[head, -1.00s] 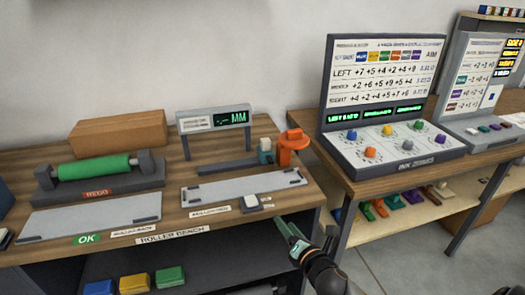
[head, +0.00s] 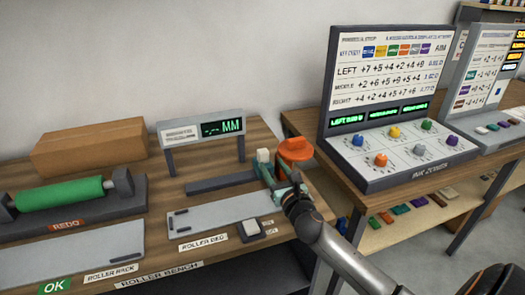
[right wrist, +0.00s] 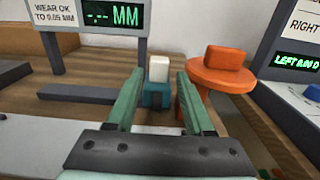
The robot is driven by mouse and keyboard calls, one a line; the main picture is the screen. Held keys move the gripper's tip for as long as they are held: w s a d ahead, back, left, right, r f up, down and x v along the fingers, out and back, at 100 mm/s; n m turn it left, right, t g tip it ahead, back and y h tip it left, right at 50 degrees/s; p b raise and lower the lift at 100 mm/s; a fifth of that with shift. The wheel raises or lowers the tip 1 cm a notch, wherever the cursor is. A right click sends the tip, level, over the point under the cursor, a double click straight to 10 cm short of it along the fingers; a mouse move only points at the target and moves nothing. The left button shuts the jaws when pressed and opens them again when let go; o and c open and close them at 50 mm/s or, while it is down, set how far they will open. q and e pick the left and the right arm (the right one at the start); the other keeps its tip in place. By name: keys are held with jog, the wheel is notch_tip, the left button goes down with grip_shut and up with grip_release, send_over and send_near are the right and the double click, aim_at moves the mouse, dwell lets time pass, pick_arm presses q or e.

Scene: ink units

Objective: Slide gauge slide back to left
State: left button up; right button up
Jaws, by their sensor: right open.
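The gauge slide, a teal block with a white top (head: 263,155), stands at the right end of a dark rail (head: 220,181) below the MM display. It also shows in the right wrist view (right wrist: 157,92). My right gripper (head: 277,184) is open at the slide. In the right wrist view its two green fingers (right wrist: 160,82) show left and right of the slide, with a gap on each side. I cannot tell how far the tips reach past its front face. My left gripper is not in view.
An orange round-topped knob (head: 295,149) stands close to the right of the slide and the right finger. The gauge display (head: 203,132) reads dashes and MM. A grey plate (head: 215,214) lies in front of the rail. A green roller (head: 60,194) is at left.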

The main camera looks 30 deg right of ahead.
aim_at(265, 154)
jog(key=x, duration=0.8)
jog(key=shift+w, duration=0.2)
grip_shut()
dwell(1.2)
